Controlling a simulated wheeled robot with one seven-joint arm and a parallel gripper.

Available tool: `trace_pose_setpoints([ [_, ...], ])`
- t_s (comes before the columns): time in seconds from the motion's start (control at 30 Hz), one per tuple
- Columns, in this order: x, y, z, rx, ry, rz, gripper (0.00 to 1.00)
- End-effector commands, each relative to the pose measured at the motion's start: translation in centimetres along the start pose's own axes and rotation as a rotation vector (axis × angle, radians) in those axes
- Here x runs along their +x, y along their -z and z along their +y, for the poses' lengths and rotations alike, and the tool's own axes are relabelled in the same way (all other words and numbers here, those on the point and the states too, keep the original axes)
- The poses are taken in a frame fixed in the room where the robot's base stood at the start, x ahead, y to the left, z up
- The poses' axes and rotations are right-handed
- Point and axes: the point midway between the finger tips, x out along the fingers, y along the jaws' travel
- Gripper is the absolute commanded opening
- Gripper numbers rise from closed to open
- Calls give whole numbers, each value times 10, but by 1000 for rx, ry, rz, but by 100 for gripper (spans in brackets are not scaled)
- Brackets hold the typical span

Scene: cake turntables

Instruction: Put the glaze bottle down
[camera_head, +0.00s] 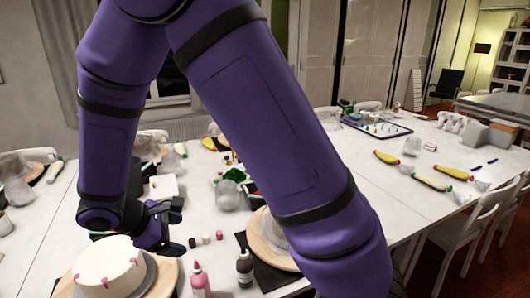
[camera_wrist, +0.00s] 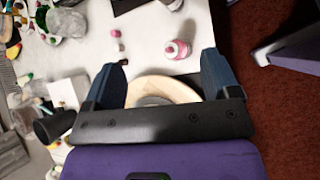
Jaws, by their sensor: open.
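A pink bottle with a pointed tip (camera_head: 200,281) stands upright on the white table near the front edge. A dark bottle with a pale label (camera_head: 245,268) stands upright just to its right; I cannot tell which is the glaze bottle. In the wrist view a white and pink bottle (camera_wrist: 177,49) stands ahead of the fingertips, apart from them. My gripper (camera_head: 180,228) is open and empty, above the table behind the white cake (camera_head: 108,266). In the wrist view my gripper (camera_wrist: 161,63) has its fingers wide apart, with a wooden turntable (camera_wrist: 165,85) seen between them.
The cake is on a turntable (camera_head: 165,281) at the front left. Small pink and dark jars (camera_head: 206,239) stand right of my gripper. Another wooden turntable (camera_head: 264,240) on a dark mat is partly behind my arm. Table surface is free around the jars.

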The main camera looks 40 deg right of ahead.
Motion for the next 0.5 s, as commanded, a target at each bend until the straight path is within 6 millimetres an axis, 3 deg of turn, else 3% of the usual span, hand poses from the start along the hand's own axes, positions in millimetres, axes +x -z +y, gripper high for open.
trace_pose_setpoints([
  [0.03,-8,-17,5,56,26,36,82],
  [0.2,-25,-67,13,223,109,142,82],
  [0.5,-51,-152,11,513,231,335,82],
])
